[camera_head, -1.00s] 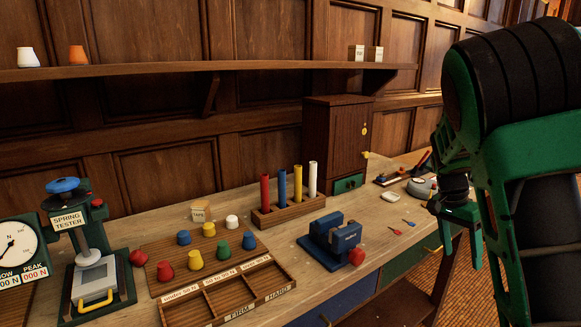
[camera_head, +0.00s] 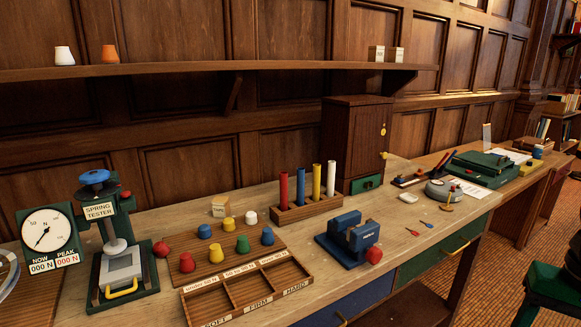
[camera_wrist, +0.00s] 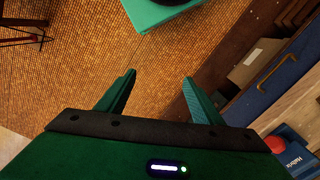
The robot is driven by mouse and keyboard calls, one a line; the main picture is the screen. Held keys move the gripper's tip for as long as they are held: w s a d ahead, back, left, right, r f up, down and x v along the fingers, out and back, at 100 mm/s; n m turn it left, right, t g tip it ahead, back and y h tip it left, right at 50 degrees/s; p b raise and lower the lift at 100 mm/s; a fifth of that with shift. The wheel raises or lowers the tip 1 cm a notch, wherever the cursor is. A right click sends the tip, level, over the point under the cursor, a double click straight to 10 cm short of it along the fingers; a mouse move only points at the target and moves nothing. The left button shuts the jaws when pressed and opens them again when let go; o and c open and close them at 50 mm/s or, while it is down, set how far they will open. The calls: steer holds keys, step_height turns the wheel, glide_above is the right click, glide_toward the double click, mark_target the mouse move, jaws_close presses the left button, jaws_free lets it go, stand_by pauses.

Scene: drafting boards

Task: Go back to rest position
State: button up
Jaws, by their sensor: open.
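My gripper (camera_wrist: 160,88) shows in the wrist view with its two green fingers spread apart and nothing between them. It points down over the woven brown floor (camera_wrist: 90,75), beside the bench front with its blue drawer (camera_wrist: 285,70).
The wooden bench (camera_head: 180,217) carries a spring tester (camera_head: 122,260), several coloured knobs, a sorting tray (camera_head: 250,285), upright tubes, a blue vise (camera_head: 347,238) and a cabinet (camera_head: 352,140). A blue vise part (camera_wrist: 296,150) shows at the wrist view's lower right.

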steer(key=shift+s+a+f, duration=0.1)
steer(key=shift+s+a, duration=0.1)
steer(key=shift+s, duration=0.3)
steer(key=shift+s+a, duration=0.15)
steer(key=shift+s, duration=0.3)
